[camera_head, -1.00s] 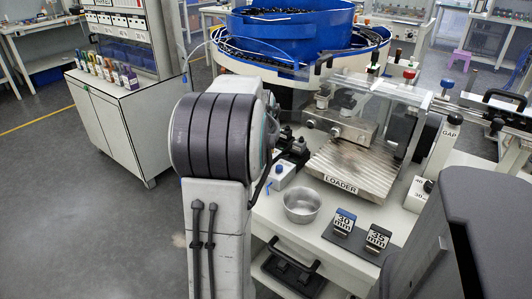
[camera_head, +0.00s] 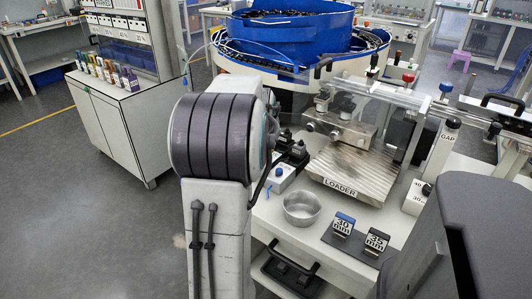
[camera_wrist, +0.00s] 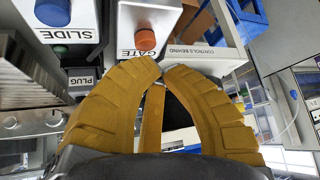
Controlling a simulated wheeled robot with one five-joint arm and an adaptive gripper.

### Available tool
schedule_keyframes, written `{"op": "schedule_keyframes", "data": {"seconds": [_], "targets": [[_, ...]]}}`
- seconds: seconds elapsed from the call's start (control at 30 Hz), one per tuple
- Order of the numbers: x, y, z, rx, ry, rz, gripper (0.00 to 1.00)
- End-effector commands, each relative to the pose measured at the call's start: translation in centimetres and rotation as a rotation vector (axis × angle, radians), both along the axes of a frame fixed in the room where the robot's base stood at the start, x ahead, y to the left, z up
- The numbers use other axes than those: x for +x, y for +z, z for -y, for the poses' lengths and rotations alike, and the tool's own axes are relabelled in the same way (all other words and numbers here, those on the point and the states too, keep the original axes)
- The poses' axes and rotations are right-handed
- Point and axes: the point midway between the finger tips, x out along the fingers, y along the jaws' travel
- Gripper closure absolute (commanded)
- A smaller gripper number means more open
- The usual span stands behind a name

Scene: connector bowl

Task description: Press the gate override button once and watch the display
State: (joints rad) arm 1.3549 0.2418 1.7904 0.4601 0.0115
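The gate override button is an orange-red round button (camera_wrist: 145,40) on a white box marked GATE, at the top middle of the wrist view. My gripper (camera_wrist: 161,66) has ochre fingers whose tips meet almost together just below the GATE label in the picture. Nothing is seen between the tips, and the tips show apart from the button in the picture. Whether they touch the box cannot be told. In the head view my arm hides the gripper and the button. I cannot make out a display that I can read.
A CONTROLS BEHIND sign (camera_wrist: 187,50) stands right. The head view shows the loader (camera_head: 352,172), metal bowl (camera_head: 301,208) and blue feeder bowl (camera_head: 290,30).

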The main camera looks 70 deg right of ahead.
Motion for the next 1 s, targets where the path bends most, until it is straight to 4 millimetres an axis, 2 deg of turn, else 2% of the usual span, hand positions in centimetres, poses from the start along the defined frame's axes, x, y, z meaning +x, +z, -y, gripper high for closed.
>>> {"op": "schedule_keyframes", "data": {"seconds": [0.53,1.0], "targets": [[0.0,0.7,0.0,-0.001,0.0,0.0,1.0],[0.0,4.5,0.0,-0.002,0.0,0.0,1.0]]}}
